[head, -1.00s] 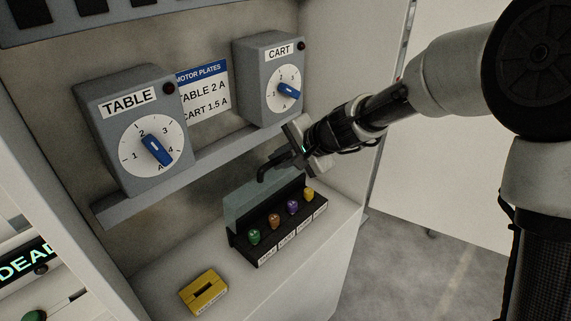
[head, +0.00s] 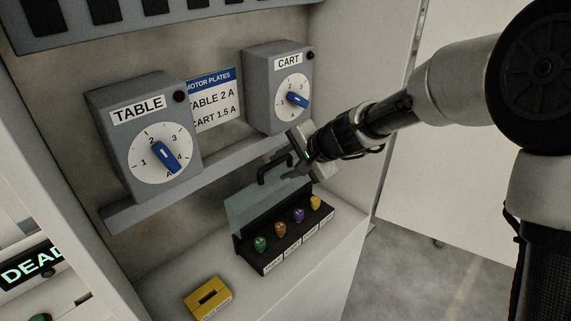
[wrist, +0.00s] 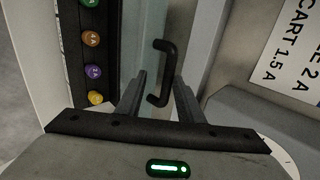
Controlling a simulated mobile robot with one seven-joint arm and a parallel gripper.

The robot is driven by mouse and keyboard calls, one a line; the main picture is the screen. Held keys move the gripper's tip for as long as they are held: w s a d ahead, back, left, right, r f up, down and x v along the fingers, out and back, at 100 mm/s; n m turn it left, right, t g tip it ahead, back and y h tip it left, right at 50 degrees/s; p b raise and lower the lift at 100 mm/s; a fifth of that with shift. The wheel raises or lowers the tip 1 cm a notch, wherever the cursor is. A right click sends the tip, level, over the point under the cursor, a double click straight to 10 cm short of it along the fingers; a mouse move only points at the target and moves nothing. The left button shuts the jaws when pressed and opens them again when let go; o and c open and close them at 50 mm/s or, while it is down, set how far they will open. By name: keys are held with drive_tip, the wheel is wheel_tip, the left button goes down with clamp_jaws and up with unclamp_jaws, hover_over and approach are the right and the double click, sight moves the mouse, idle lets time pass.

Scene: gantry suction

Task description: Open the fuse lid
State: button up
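The fuse lid (head: 254,206) is a clear, greenish panel standing raised behind the fuse block (head: 272,262). Its black handle (head: 260,172) sticks up at the upper edge and also shows in the wrist view (wrist: 168,72). Several coloured fuses in front of the lid are uncovered, including a green one (head: 260,243) and a purple one (wrist: 94,72). My gripper (head: 288,172) is just right of the handle. In the wrist view my gripper (wrist: 160,84) has its fingers apart, with the lower part of the handle between or just beyond the tips; contact cannot be told.
A yellow slotted block (head: 208,298) sits on the white shelf (head: 185,268) at front left. The shelf between is clear.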

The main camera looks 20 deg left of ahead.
drive_tip(key=v, duration=1.7)
drive_tip(key=shift+r+b, duration=0.15)
drive_tip(key=shift+b, duration=0.2)
drive_tip(key=shift+s+d, duration=0.1)
drive_tip(key=shift+s, duration=0.05)
drive_tip(key=c, duration=0.4)
drive_tip(key=a+f+n+b, duration=0.1)
drive_tip(key=n+b, duration=0.1)
drive_tip(key=a+f+n+b, duration=0.1)
drive_tip(key=a+n+b, duration=0.1)
drive_tip(key=w+a+f+n+b, duration=0.1)
drive_tip(key=n+b, duration=0.1)
drive_tip(key=shift+a+f+n+b, duration=0.15)
drive_tip(key=shift+a+n+b, duration=0.2)
drive_tip(key=shift+n, duration=0.05)
clamp_jaws()
drive_tip(key=w+a+f+n+b, duration=0.2)
drive_tip(key=a+f+n+b, duration=0.1)
drive_tip(key=a+n, duration=0.2)
drive_tip(key=w+a+f+n+b, duration=0.2)
drive_tip(key=a+f+n+b, duration=0.1)
drive_tip(key=a+n, duration=0.3)
drive_tip(key=shift+w+a+f+h+b, duration=0.25)
drive_tip(key=shift+a+f+h+b, duration=0.15)
drive_tip(key=shift+a+f, duration=0.35)
